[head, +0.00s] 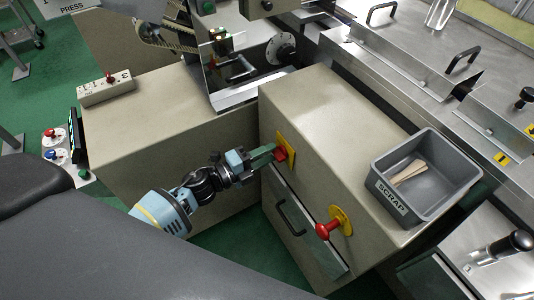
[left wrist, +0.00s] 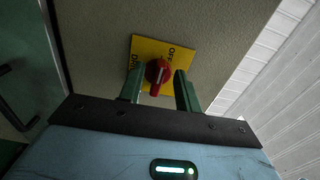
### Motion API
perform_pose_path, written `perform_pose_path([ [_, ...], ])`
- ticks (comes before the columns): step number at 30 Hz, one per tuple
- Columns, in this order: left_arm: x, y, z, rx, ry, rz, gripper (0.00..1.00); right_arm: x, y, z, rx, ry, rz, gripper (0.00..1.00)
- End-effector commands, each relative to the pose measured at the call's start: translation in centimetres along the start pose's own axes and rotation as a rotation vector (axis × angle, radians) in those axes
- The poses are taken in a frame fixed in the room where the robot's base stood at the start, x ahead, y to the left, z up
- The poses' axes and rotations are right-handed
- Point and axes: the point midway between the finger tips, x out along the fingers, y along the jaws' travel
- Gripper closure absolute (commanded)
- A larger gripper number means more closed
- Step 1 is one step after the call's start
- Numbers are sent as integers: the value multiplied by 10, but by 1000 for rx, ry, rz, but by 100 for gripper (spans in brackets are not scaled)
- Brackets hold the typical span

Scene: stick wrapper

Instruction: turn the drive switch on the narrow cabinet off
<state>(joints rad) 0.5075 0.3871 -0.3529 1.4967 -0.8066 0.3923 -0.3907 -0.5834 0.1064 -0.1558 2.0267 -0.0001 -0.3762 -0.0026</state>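The drive switch is a red knob on a yellow plate (head: 287,142) on the side face of the narrow cabinet (head: 315,110). In the left wrist view the red knob (left wrist: 158,72) has a white line and its grip points toward the bottom of the picture. Its yellow plate (left wrist: 150,46) carries dark lettering, with OFF readable at the right. My left gripper (head: 272,154) is at the knob. In the left wrist view the gripper (left wrist: 160,80) is open, one finger on each side of the knob with narrow gaps. My right gripper is not in view.
A second red handle (head: 327,229) on a yellow disc sits lower on the same face, beside a drawer with a black pull (head: 291,216). A grey SCRAP bin (head: 430,178) holding pale sticks stands on the cabinet top. A wider beige cabinet (head: 165,125) stands at left.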

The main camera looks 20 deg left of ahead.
Motion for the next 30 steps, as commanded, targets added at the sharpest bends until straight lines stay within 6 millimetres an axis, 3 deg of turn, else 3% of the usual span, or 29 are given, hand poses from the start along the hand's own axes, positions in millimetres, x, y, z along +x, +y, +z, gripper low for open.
perform_pose_path([
  [9, -49, 2, 0, -1, 0, 4, 66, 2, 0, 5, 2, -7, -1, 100],
  [15, -70, 1, 0, 0, 0, 2, 66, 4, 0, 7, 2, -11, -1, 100],
  [30, -74, 0, 0, 0, 0, 1, 66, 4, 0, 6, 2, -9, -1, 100],
])
